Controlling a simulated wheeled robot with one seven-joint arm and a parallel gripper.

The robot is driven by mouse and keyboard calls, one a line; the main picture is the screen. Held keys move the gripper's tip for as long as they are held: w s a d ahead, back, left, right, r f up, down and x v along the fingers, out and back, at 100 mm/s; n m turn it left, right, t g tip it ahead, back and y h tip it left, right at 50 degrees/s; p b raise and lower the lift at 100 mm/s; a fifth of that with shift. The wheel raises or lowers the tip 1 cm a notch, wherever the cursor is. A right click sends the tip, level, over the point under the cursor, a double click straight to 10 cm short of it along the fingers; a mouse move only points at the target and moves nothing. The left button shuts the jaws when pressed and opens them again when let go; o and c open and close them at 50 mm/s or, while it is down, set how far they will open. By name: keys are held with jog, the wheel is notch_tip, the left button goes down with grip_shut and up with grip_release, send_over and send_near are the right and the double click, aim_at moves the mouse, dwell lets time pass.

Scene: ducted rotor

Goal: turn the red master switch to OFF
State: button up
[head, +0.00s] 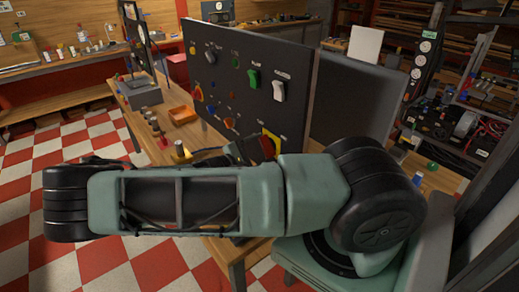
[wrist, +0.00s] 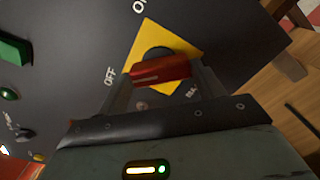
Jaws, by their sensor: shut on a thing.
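The red master switch (wrist: 160,72) sits on a yellow plate (wrist: 181,42) on the dark panel. In the wrist view, an ON label (wrist: 139,6) is above the plate and an OFF label (wrist: 109,76) is to its left. My gripper (wrist: 162,75) is shut on the red handle, with a finger at each end. The handle lies nearly level across the wrist picture, its right end slightly higher. In the head view the red switch (head: 268,147) and yellow plate (head: 274,136) show behind my arm, which hides most of my gripper.
The panel (head: 225,50) stands on a wooden bench. It also carries a green switch (head: 253,79), a white switch (head: 279,90) and several knobs. An orange tray (head: 182,115) and small items lie on the bench at left. A grey box (head: 355,100) is behind the panel.

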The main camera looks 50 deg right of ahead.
jog(key=shift+n, duration=0.4)
jog(key=o, duration=1)
jog(key=shift+w+a, duration=0.1)
jog(key=shift+a, duration=0.05)
jog(key=b+v, duration=0.6)
jog(key=v, duration=1.1)
jog(key=shift+a, duration=0.15)
jog(key=shift+f, duration=0.15)
jog(key=s+a+f+y, duration=0.3)
jog(key=s+a+y, duration=0.6)
jog(key=s, duration=0.1)
jog(key=s+a+r+n+t+y, duration=0.1)
jog(key=s+a+r+t+y, duration=0.3)
jog(key=s+a+r+y, duration=0.5)
jog(key=s+a+r, duration=0.2)
jog(key=a+r, duration=0.1)
jog(key=a, duration=0.1)
jog(key=shift+s+a+r, duration=0.15)
jog(key=shift+s+a, duration=0.05)
jog(key=shift+s, duration=0.2)
